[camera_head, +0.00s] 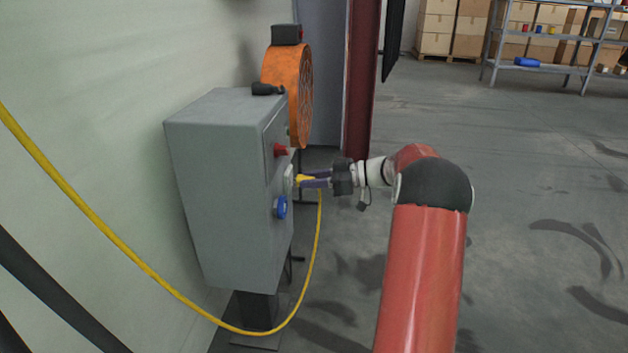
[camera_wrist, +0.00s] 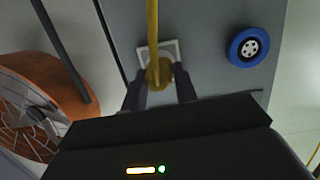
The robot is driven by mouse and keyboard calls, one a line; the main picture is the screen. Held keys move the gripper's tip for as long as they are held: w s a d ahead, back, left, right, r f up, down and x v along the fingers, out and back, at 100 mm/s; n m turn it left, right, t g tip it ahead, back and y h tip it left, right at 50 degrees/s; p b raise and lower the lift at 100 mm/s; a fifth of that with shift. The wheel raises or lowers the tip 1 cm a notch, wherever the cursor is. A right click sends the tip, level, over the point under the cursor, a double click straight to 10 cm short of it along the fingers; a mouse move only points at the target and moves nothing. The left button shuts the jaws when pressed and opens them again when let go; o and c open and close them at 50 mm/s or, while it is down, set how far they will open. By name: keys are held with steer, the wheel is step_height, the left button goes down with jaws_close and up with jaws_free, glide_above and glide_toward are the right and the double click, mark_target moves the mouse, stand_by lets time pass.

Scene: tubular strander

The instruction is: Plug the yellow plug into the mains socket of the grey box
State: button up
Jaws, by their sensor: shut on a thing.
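The grey box (camera_head: 220,180) stands on a post beside the pale wall, and its front face fills much of the wrist view (camera_wrist: 205,25). The mains socket (camera_head: 289,182) is a light square plate on that face; it also shows in the wrist view (camera_wrist: 143,54). My gripper (camera_head: 308,182) is shut on the yellow plug (camera_wrist: 159,73) right in front of the socket. The plug (camera_head: 302,178) appears to be at the plate; whether its pins are inside is hidden. The yellow cable (camera_head: 318,240) hangs down from the plug and loops left.
A blue round socket (camera_head: 281,208) and a red knob (camera_head: 280,150) sit on the same face near the socket. A dark tool (camera_head: 267,89) lies on the box top. An orange fan (camera_head: 288,90) stands behind. The floor to the right is open.

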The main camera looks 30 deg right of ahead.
steer(key=shift+x, duration=0.8)
steer(key=o, duration=1)
steer(key=shift+r, duration=0.2)
steer(key=shift+o, duration=0.2)
